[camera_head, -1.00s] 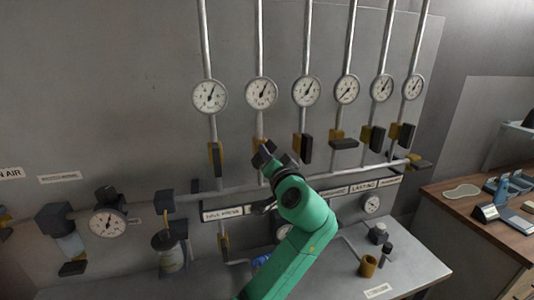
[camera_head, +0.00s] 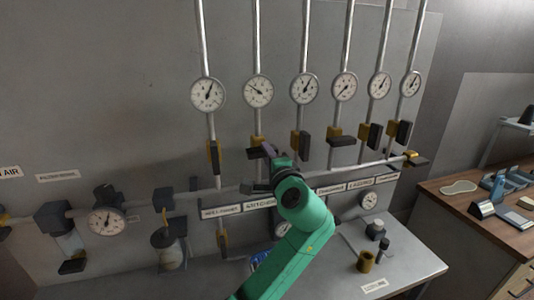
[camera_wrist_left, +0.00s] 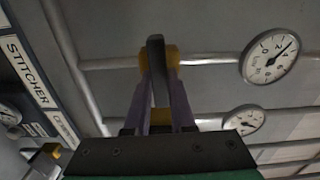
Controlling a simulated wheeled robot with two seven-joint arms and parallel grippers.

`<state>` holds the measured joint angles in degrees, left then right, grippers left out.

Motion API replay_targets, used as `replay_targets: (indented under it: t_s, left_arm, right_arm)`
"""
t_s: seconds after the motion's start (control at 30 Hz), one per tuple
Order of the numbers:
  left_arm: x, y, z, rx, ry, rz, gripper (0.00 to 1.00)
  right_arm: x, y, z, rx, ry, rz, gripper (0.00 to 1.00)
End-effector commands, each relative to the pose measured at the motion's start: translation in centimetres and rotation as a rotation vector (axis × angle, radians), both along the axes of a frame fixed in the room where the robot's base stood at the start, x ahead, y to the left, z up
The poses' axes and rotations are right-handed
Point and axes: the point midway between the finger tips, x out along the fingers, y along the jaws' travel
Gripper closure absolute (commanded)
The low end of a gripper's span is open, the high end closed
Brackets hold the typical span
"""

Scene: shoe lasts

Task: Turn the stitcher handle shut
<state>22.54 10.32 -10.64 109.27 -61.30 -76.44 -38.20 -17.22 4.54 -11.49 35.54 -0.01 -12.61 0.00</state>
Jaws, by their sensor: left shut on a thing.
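The stitcher valve is on the second pipe from the left, with a yellow body (camera_head: 256,141) and a dark handle (camera_head: 254,153), partly hidden by my gripper in the head view. My left gripper (camera_head: 268,151) is at this valve, its green arm coming up from below. In the left wrist view the purple fingers of the gripper (camera_wrist_left: 158,88) are shut on the dark handle (camera_wrist_left: 155,58), one on each side. The STITCHER label (camera_wrist_left: 25,70) shows at the left there. The gauge (camera_head: 258,91) above the valve has its needle pointing up and left. My right gripper is not in view.
Neighbouring valves with dark handles stand close on both sides, the first pipe's (camera_head: 213,151) and the third pipe's (camera_head: 304,147). A horizontal pipe and a label strip (camera_head: 222,211) run below. The bench (camera_head: 411,265) holds a small brass cup (camera_head: 366,261).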

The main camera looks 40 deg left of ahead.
Motion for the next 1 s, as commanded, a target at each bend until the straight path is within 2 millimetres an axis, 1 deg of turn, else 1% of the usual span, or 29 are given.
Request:
replay_targets:
  t_s: [0.23, 0.6, 0.63, 0.67, 0.7, 1.0]
  left_arm:
    - [-0.05, 0.06, 0.19, 0.03, 0.035, 0.001, 1.0]
    - [-0.05, 0.06, 0.21, 0.033, 0.038, 0.001, 1.0]
    - [-0.05, 0.06, 0.22, 0.033, 0.038, 0.002, 0.74]
    - [-0.05, 0.06, 0.21, 0.033, 0.038, 0.001, 0.62]
    - [-0.05, 0.06, 0.19, 0.033, 0.038, 0.001, 0.47]
    - [-0.04, -0.02, 0.03, 0.03, 0.039, 0.0, 0.47]
  right_arm:
    - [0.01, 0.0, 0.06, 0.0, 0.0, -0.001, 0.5]
    - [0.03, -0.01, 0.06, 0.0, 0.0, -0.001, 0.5]
    - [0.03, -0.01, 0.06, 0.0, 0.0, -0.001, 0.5]
    - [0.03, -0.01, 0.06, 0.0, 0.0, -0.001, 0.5]
    - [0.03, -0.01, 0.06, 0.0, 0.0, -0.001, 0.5]
    - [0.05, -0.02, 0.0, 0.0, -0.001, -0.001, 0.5]
